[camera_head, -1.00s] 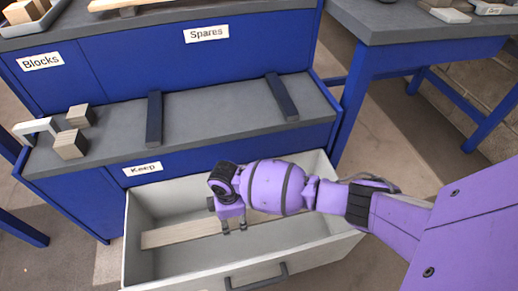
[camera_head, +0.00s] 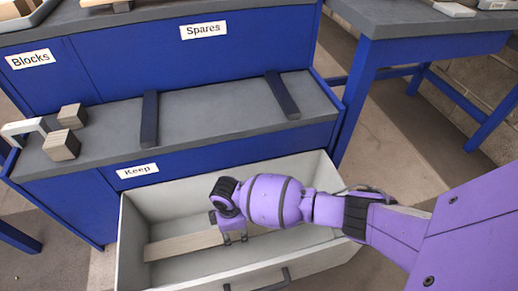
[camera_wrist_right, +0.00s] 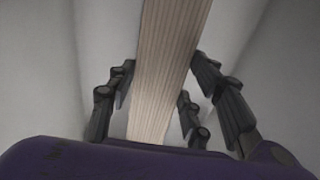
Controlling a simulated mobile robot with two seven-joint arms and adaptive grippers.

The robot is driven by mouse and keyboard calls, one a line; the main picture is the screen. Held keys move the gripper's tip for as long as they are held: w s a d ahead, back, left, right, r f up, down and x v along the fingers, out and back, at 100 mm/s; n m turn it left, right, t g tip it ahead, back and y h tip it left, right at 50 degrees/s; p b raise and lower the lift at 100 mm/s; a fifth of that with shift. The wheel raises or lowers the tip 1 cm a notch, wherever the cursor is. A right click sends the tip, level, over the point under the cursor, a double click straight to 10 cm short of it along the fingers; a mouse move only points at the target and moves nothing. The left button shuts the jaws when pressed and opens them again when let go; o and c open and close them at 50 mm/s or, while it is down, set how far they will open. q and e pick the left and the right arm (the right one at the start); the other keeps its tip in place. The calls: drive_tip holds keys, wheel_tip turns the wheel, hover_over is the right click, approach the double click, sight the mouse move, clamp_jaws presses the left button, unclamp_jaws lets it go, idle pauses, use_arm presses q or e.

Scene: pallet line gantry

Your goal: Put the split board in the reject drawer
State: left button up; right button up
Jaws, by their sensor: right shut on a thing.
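A pale wooden board (camera_head: 185,245) is inside the open grey drawer (camera_head: 133,220), roughly parallel to its long side. My right gripper (camera_head: 233,239) reaches down into the drawer and is shut on the board. In the right wrist view the board (camera_wrist_right: 172,50) runs between the fingers of my right gripper (camera_wrist_right: 163,88). I cannot make out a split in it, nor tell whether its underside touches the drawer floor. No label shows on the drawer's front. My left gripper is not in view.
A blue cabinet with a grey step stands behind the drawer, with a "Keep" label (camera_head: 137,170). Two dark bars (camera_head: 150,118) (camera_head: 282,95), wooden blocks (camera_head: 62,145) and a white bracket (camera_head: 24,128) rest on the step. A blue table (camera_head: 420,35) stands at the right.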

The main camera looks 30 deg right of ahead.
drive_tip(key=o, duration=1.4)
drive_tip(key=shift+w+r, duration=0.15)
drive_tip(key=shift+w, duration=0.05)
drive_tip(key=shift+c, duration=0.2)
use_arm(q)
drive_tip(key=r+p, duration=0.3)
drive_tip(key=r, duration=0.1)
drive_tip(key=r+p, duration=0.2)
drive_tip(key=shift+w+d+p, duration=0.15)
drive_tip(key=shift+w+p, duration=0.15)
drive_tip(key=shift+p, duration=0.05)
use_arm(e)
wheel_tip(320, 180, up, 13)
drive_tip(key=shift+r, duration=0.15)
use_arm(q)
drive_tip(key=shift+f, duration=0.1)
